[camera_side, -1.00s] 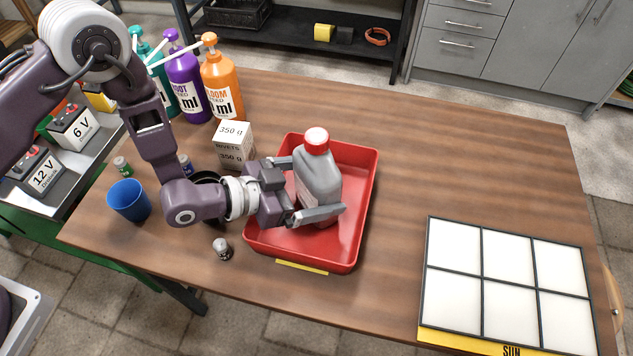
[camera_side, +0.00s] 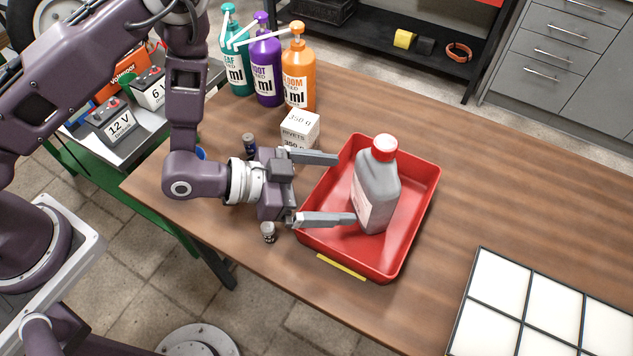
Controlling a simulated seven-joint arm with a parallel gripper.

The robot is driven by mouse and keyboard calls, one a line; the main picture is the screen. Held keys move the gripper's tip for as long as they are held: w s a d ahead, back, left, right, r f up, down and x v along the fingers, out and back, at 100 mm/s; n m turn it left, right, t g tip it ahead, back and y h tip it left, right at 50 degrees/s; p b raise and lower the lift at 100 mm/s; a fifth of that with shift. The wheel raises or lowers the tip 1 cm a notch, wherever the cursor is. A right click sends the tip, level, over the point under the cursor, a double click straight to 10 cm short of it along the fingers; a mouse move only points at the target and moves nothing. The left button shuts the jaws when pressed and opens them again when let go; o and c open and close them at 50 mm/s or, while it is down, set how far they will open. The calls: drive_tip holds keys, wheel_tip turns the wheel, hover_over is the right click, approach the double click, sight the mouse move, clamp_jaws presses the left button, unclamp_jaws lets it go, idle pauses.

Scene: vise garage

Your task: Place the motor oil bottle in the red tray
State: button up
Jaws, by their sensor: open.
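The motor oil bottle (camera_side: 375,192) is grey with a red cap and stands upright inside the red tray (camera_side: 412,232), towards the tray's middle. My gripper (camera_side: 346,189) is open, its two fingers spread and pointing right towards the bottle. The fingertips reach over the tray's left side. The bottle appears to be clear of the fingers, though the lower fingertip overlaps its left edge in the picture.
A white rivets box (camera_side: 300,130) stands behind the gripper, near the tray's left rim. A small jar (camera_side: 268,232) is in front of the gripper. Several pump bottles (camera_side: 267,70) stand at the back. A panelled white board (camera_side: 545,310) lies at the right front.

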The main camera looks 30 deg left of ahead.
drive_tip(key=v, duration=0.3)
drive_tip(key=shift+s+a+r, duration=0.1)
drive_tip(key=shift+a+r, duration=0.05)
drive_tip(key=w+a+r+y, duration=0.3)
drive_tip(key=w+a+r, duration=0.2)
drive_tip(key=r, duration=0.1)
drive_tip(key=s+a+r+n+y, duration=0.3)
drive_tip(key=a+r+n+y, duration=0.25)
drive_tip(key=a+r, duration=0.65)
drive_tip(key=s+a+r+n+g+y, duration=0.1)
drive_tip(key=s+a+r+n, duration=0.1)
drive_tip(key=s, duration=0.7)
drive_tip(key=s+a+r+n+g+y, duration=0.1)
drive_tip(key=s+a+r+n+g, duration=0.1)
drive_tip(key=s, duration=0.8)
drive_tip(key=shift+s+a+r, duration=0.15)
drive_tip(key=shift+a+r, duration=0.25)
drive_tip(key=shift+a, duration=0.5)
